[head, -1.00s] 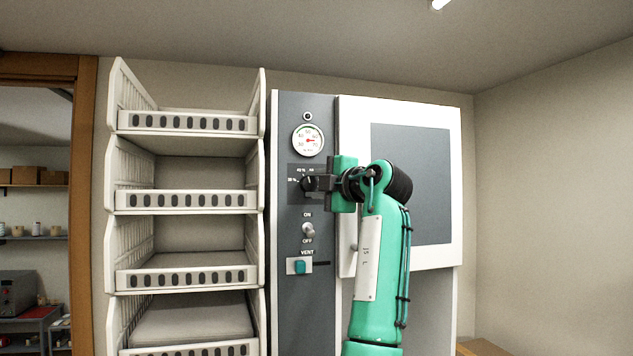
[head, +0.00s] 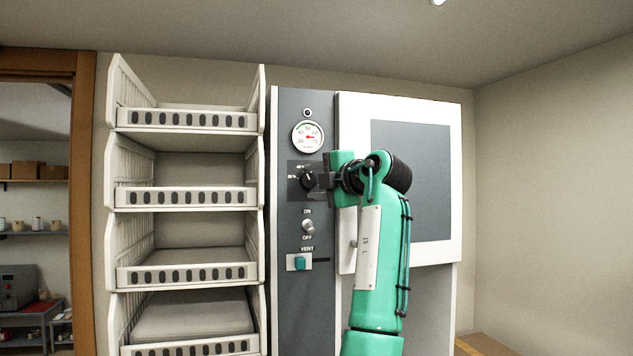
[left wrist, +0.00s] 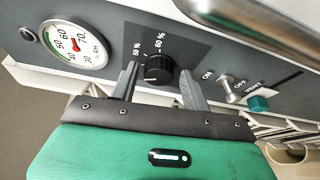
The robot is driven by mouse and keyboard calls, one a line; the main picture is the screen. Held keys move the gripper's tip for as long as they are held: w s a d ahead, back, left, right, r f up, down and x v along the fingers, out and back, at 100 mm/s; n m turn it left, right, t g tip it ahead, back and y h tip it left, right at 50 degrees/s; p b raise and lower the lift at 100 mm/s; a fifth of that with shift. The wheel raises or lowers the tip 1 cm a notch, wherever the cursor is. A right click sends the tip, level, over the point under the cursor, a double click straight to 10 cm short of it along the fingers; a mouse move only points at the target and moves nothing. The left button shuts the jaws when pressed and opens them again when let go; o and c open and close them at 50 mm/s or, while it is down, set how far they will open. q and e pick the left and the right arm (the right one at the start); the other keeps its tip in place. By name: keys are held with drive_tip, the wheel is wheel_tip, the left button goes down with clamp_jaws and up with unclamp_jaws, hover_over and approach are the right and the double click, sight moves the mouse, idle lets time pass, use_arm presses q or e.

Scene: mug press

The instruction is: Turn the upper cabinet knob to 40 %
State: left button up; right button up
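The upper cabinet knob (head: 308,180) is black and round, on the grey control panel under the round gauge. It also shows in the left wrist view (left wrist: 158,70). Printed percent marks stand by it; its white pointer line is directed roughly upward in the head view, but I cannot read its exact setting. My left gripper (head: 325,172) is at the knob's right in the head view. In the left wrist view its two grey fingers (left wrist: 159,75) are apart, one on each side of the knob, with visible gaps. My right gripper is not in view.
Below the knob are an ON/OFF toggle (head: 308,228) and a teal VENT switch (head: 300,264). The gauge (head: 308,138) is above. The white cabinet door (head: 410,180) is behind my left arm. A white rack of trays (head: 185,197) stands close on the left.

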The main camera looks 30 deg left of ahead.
use_arm(q)
drive_tip(key=shift+o, duration=0.2)
drive_tip(key=shift+s+d+b, duration=0.1)
drive_tip(key=shift+d+b, duration=0.2)
drive_tip(key=shift+d, duration=0.05)
drive_tip(key=b+v, duration=0.5)
drive_tip(key=v, duration=0.8)
